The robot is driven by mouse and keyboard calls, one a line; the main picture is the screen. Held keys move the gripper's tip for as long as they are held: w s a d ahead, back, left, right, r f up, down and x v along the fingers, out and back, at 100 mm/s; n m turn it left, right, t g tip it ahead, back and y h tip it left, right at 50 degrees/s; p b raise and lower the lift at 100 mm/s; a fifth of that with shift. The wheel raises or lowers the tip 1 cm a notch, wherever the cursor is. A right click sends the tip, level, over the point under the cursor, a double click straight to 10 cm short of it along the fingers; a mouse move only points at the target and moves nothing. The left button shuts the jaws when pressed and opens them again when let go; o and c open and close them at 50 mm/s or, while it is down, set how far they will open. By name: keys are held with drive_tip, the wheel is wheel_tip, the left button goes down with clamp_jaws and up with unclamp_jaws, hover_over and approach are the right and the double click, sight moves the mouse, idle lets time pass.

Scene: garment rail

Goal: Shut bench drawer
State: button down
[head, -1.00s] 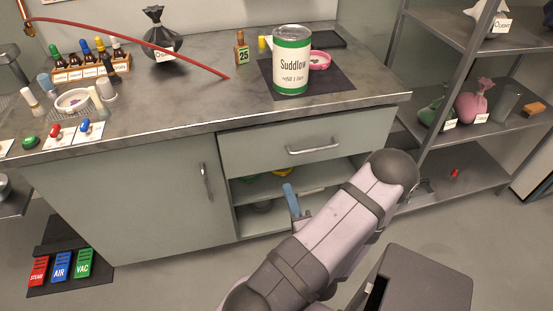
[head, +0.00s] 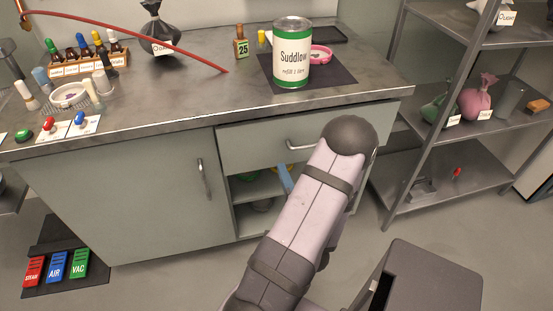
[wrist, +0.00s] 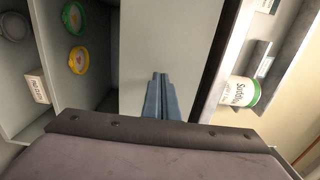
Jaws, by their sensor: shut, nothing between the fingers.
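The drawer (head: 258,150) is the grey-green front under the right half of the bench top. Its bar handle (head: 298,146) shows only at its left end; my arm covers the rest. In the wrist view the drawer front is the pale panel (wrist: 165,35) in the middle, with a dark band along its right side. I cannot tell how far out it stands. My gripper (wrist: 159,76) is shut and empty, its blue-grey fingers pointing at the panel. I cannot tell if they touch it. In the head view a bit of blue finger (head: 284,178) shows beside my arm.
Open shelves (head: 256,188) below the drawer hold a yellow ring (wrist: 78,60), a green ring (wrist: 73,17) and a small box (wrist: 37,87). A Suddlow tin (head: 291,55) stands on a dark mat on the bench (head: 190,105). A metal rack (head: 420,135) stands at right.

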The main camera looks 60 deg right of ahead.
sight(273, 146)
drive_tip(key=x, duration=0.7)
drive_tip(key=shift+w+d, duration=0.3)
drive_tip(key=shift+x, duration=1.1)
drive_tip(key=shift+r, duration=0.2)
drive_tip(key=shift+w, duration=0.1)
drive_tip(key=shift+p, duration=0.3)
